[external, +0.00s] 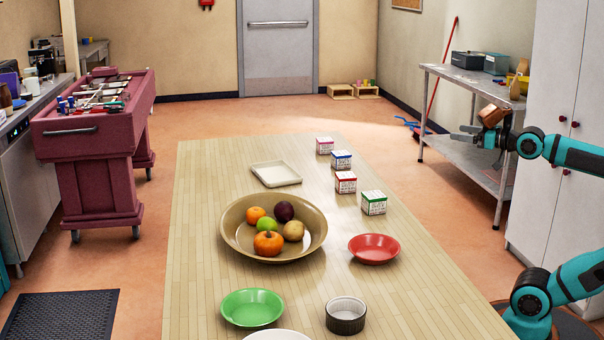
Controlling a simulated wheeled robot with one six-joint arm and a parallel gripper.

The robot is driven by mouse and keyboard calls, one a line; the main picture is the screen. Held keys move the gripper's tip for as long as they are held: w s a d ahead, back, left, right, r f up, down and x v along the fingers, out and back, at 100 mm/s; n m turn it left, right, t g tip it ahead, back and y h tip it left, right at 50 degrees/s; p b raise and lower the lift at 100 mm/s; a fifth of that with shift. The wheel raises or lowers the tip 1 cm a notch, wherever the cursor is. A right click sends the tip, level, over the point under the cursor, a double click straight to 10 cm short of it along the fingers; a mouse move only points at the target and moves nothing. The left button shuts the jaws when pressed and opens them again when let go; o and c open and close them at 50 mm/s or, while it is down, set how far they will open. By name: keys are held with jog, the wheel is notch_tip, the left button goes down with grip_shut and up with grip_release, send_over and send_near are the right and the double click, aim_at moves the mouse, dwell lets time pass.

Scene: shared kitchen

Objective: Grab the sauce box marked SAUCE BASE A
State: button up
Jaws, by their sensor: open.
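Small white sauce boxes with coloured tops stand in a slanting row on the right part of the wooden table. From far to near they are a pink-red one (325,145), a blue one (341,160), a red one (346,182) and a green one (374,203). Their printing is too small to read, so I cannot tell which is SAUCE BASE A. My gripper (466,134) is open and empty, raised to the right of the boxes and apart from them, in front of the metal shelf in the picture.
The wooden table (205,205) also holds a cream tray (275,174), a large tan fruit bowl (236,243), a red dish (374,249), a green dish (252,307) and a dark ramekin (346,315). The red dish is near the green-topped box. The table right of the boxes is clear.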

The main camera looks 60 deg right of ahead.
jog(key=m+g, duration=0.8)
jog(key=g, duration=0.9)
send_over(374, 194)
jog(key=f, duration=1.2)
jog(key=shift+w+a+f, duration=0.15)
jog(key=shift+a+f, duration=0.25)
jog(key=f, duration=0.4)
jog(key=shift+s+d+f, duration=0.1)
jog(key=shift+s+d, duration=0.15)
jog(key=shift+d, duration=0.1)
jog(key=shift+f, duration=0.5)
